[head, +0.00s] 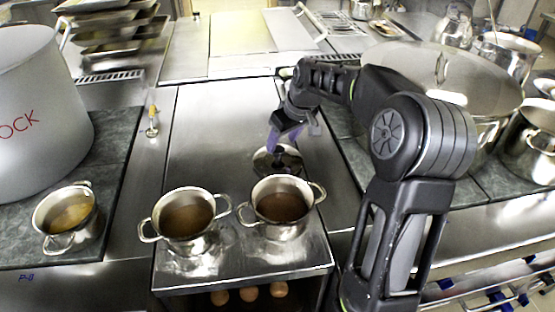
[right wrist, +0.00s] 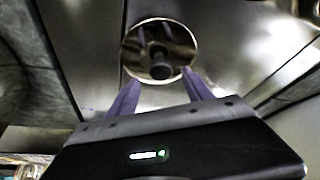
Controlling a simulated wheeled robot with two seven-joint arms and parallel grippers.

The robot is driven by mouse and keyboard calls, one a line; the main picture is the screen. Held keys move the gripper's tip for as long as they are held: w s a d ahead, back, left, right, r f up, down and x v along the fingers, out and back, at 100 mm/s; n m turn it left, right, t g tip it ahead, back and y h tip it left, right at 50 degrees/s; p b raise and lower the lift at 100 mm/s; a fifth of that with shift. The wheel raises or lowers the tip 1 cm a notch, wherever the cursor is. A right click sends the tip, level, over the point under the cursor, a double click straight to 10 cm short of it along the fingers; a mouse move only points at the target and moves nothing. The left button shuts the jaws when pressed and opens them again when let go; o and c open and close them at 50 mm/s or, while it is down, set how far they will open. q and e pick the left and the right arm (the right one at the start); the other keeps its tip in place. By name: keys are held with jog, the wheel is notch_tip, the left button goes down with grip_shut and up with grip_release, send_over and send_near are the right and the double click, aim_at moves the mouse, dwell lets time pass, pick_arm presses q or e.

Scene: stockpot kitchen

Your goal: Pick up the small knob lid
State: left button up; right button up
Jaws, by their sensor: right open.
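The small knob lid (head: 291,163) lies on the steel counter just behind the right-hand small pot, its dark knob upward. In the right wrist view the round shiny lid (right wrist: 133,52) shows with its dark knob near the middle. My right gripper (head: 284,135) is open and empty, above the lid. In the right wrist view its two purple fingers (right wrist: 160,82) are spread and point toward the lid, one on each side of the knob's line. I cannot tell the exact height gap. My left gripper is not in view.
Two small pots with brown liquid, one left (head: 187,245) and one right (head: 283,228), stand in front of the lid. A large stockpot (head: 40,110) and another small pot (head: 52,240) stand at left. A large lidded pot (head: 470,75) is at right.

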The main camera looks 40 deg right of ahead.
aim_at(278, 149)
jog(key=p+x, duration=0.1)
jog(key=x, duration=0.4)
jog(key=shift+f, duration=0.1)
dwell(0.3)
jog(key=shift+c, duration=0.2)
grip_shut()
dwell(0.7)
